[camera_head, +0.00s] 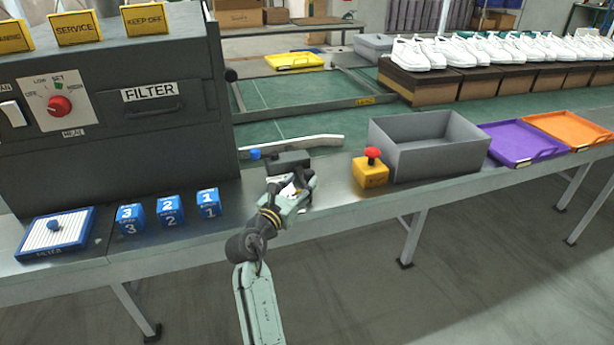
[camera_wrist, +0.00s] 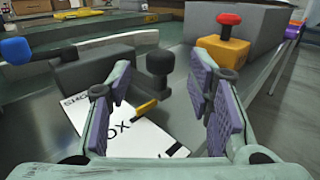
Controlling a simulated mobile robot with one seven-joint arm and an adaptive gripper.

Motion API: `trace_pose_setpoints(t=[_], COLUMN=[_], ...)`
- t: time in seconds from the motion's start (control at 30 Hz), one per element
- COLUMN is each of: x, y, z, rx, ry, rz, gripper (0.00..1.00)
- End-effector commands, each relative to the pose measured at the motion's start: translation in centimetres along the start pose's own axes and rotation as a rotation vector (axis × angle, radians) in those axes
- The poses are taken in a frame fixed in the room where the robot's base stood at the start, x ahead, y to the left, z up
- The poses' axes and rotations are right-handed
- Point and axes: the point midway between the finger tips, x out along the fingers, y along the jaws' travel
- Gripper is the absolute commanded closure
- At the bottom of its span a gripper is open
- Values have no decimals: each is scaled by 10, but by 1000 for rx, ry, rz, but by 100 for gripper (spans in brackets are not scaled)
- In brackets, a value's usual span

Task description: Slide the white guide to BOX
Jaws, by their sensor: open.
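The white guide (camera_head: 300,143) is a long, slightly bent bar lying over the green belt behind the metal ledge. In the wrist view the guide (camera_wrist: 110,42) crosses the upper left. A dark block (camera_head: 287,161) stands in front of it, with a dark upright knob (camera_wrist: 160,62) at its right end. A white label plate (camera_wrist: 120,130) lies below, with "SHO" and "OX" readable and the rest hidden by my gripper. A yellow pointer (camera_wrist: 146,107) lies over the plate. My gripper (camera_wrist: 160,105) is open and empty, with the knob ahead between its fingers, apart from them.
A yellow box with a red button (camera_head: 371,172) and a grey bin (camera_head: 428,145) stand to the right. A blue ball (camera_head: 255,154) is left of the block. The dark FILTER machine (camera_head: 150,120) and several blue cubes (camera_head: 170,211) are left. Purple and orange trays lie far right.

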Motion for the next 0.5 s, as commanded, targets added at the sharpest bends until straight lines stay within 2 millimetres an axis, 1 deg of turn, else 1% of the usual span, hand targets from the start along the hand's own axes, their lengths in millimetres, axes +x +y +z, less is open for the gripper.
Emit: trace_pose_setpoints(t=[0.03, 0.2, 0.33, 0.5], x=[-12, -44, -58, -65], y=[0, 0, 0, 0], z=[-1, 0, 0, 0], rx=[-1, 0, 0, 0], ry=[0, 0, 0, 0], rz=[2, 3, 1, 0], gripper=[53, 53, 53, 53])
